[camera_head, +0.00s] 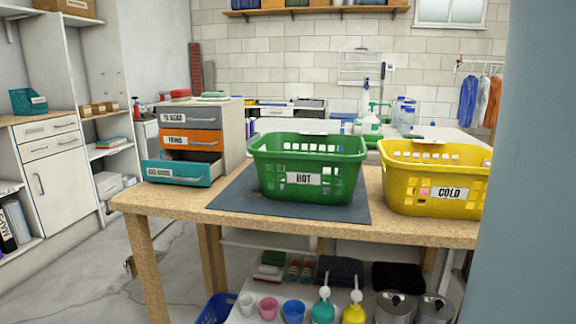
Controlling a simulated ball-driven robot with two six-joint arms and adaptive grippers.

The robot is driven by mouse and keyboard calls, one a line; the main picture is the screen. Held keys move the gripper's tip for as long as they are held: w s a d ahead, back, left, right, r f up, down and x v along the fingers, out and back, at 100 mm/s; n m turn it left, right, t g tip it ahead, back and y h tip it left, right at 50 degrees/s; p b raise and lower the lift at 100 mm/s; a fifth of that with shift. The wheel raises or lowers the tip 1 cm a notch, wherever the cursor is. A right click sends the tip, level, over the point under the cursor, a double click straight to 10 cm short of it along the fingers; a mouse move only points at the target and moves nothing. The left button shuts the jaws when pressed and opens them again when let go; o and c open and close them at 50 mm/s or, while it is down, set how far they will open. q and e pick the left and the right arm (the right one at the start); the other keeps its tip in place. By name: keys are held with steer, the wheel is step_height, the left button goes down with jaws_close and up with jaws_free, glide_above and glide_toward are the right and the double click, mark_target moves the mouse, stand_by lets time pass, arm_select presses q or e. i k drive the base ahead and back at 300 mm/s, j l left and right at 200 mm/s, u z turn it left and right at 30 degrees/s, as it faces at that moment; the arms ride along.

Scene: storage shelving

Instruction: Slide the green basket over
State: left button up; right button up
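The green basket (341,186) stands upright on a dark grey mat (236,197) on the wooden table (178,204). It has slotted sides and a white label reading HOT on its front. The yellow basket (405,197), labelled COLD, stands to its right, partly cut off by a blue-grey surface at the right. A narrow gap lies between the two baskets. Neither of my grippers is in view, and nothing touches the green basket from the front.
A small drawer unit (190,116) with grey, orange and teal drawers stands left of the mat; its teal bottom drawer (184,173) is pulled out. Bottles (371,124) stand behind the baskets. A lower shelf holds cups, pump bottles and pots. Bare tabletop shows at the front left.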

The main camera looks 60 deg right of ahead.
mark_target(304, 172)
steer(key=z, duration=2)
